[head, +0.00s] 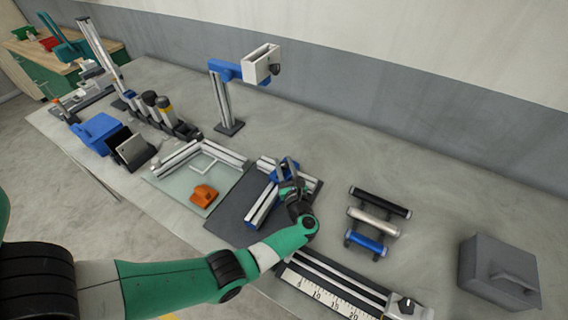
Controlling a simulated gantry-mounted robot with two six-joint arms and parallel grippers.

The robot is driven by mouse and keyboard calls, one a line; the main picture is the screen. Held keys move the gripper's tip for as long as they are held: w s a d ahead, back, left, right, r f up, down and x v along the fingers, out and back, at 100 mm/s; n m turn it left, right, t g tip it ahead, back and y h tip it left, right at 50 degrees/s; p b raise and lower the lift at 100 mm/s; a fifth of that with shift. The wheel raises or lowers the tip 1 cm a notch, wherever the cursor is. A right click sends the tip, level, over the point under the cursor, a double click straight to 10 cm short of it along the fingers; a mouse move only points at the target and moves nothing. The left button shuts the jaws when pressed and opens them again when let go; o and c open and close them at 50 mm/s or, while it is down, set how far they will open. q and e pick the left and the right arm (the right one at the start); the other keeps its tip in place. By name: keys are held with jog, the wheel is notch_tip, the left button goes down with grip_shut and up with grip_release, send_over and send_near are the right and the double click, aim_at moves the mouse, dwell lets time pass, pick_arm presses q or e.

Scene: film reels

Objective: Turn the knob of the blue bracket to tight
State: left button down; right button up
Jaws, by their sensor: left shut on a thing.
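The blue bracket (281,167) shows at the upper end of the metal rails (264,206) on a dark mat, right of the picture's middle. My left gripper (288,182) comes down over it from the near side. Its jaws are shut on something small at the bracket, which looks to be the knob. The knob itself is hidden behind the gripper, so its setting cannot be read. My right gripper is not in view.
A blue-armed stand (224,100) rises behind. An orange block (204,196) lies on a pale plate to the left. Several handles (374,214) stand at the right, with a grey case (498,270) beyond. A ruled rail (330,290) lies in front.

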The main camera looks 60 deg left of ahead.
pick_arm(q)
jog(key=shift+s+r+m+t+h+p, duration=0.1)
jog(key=shift+m+t+h+p, duration=0.2)
jog(key=shift+m+t+p, duration=0.7)
jog(key=m+t+h, duration=0.1)
jog(key=t, duration=0.1)
jog(key=shift+t, duration=0.4)
jog(key=m+t+h, duration=0.2)
jog(key=t, duration=0.1)
jog(key=shift+a+m, duration=0.1)
jog(key=shift+m, duration=0.3)
jog(key=m+t+h+b, duration=0.1)
jog(key=m+t+h, duration=0.1)
jog(key=t+h, duration=0.1)
jog(key=shift+m, duration=0.3)
jog(key=shift+f+m+t+h+b, duration=0.15)
jog(key=shift+m+t+h+b, duration=0.55)
jog(key=shift+h, duration=0.5)
jog(key=shift+f+m+t+h+b, duration=0.1)
jog(key=shift+m+t+h+b, duration=0.25)
jog(key=shift+m+t+h, duration=0.55)
jog(key=shift+r+m+t+h+b, duration=0.15)
jog(key=shift+m+h+b, duration=0.25)
jog(key=shift+m+h, duration=0.85)
jog(key=shift+f+m+t+h+b, duration=0.15)
jog(key=shift+m+h+b, duration=0.35)
jog(key=shift+h, duration=1.35)
jog(key=shift+r+m, duration=0.1)
jog(key=shift+m, duration=0.15)
